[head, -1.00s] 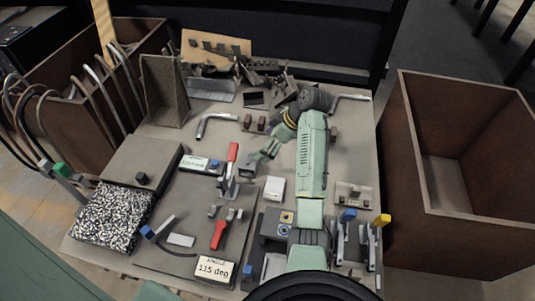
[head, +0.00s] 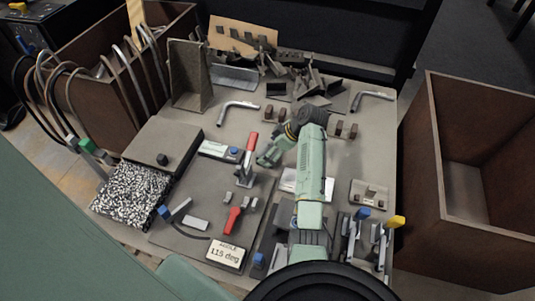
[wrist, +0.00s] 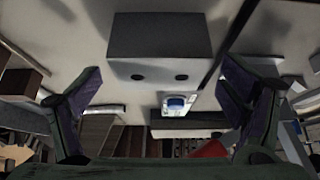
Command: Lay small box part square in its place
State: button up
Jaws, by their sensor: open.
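My gripper (head: 268,158) is in the middle of the table, right beside the red-handled upright clamp (head: 249,160) in the head view. In the wrist view its two fingers (wrist: 165,98) are spread apart with nothing held between them. A pale grey box-shaped part (wrist: 158,36) with two dark round spots shows ahead of the fingers, apart from both. In the head view a pale flat piece (head: 289,181) lies partly hidden under my arm; I cannot tell whether it is the same part.
A device with a blue button (head: 220,150) lies left of the clamp. A red-handled clamp (head: 233,218) and the angle sign (head: 226,254) are nearer. Blue- and yellow-tipped clamps (head: 372,235) stand at the right. A large brown bin (head: 455,185) is beyond the table's right edge.

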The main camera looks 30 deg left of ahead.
jog(key=shift+r, duration=0.1)
jog(key=c, duration=1.4)
